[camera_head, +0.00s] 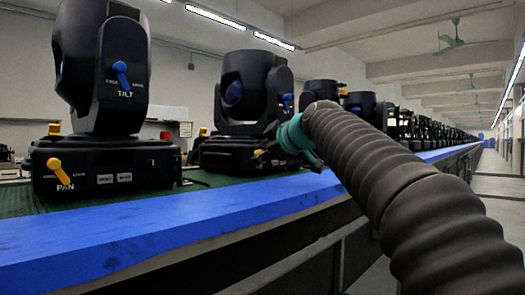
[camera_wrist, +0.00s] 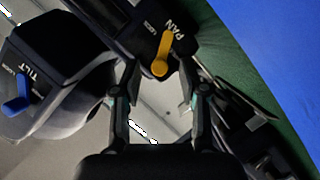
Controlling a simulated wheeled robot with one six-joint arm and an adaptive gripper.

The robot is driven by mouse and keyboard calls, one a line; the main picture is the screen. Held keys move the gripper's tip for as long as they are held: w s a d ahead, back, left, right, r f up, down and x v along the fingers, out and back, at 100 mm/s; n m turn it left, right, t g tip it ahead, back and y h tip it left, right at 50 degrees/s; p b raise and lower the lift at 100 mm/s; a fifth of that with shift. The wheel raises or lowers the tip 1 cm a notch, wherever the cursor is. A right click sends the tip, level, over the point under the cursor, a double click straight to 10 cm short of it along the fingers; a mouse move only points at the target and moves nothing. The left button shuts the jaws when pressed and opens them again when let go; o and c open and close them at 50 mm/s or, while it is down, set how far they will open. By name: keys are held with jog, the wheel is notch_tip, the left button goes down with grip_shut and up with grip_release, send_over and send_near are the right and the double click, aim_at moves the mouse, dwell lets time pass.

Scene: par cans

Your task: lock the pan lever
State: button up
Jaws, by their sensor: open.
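In the head view the nearest moving-head light (camera_head: 100,165) has a yellow pan lever (camera_head: 60,172) on its base, tilted over the word PAN, and a blue tilt lever (camera_head: 121,75) above. In the wrist view a yellow pan lever (camera_wrist: 163,52) lies ahead of my gripper (camera_wrist: 160,92), between the lines of its two fingers and apart from them. The fingers are spread with nothing between them. In the head view my gripper's tips are partly hidden by the wrist, close to the second light (camera_head: 245,95). I cannot tell for certain which light the wrist view shows.
A blue tilt lever (camera_wrist: 17,98) shows at the left of the wrist view. More lights stand in a row along the bench, whose blue edge (camera_head: 200,215) runs into the distance. The green bench top (camera_head: 215,190) is bare between the first two lights.

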jog(key=shift+w+a+f, duration=0.1)
jog(key=shift+w+a, duration=0.05)
jog(key=shift+w, duration=0.1)
grip_shut()
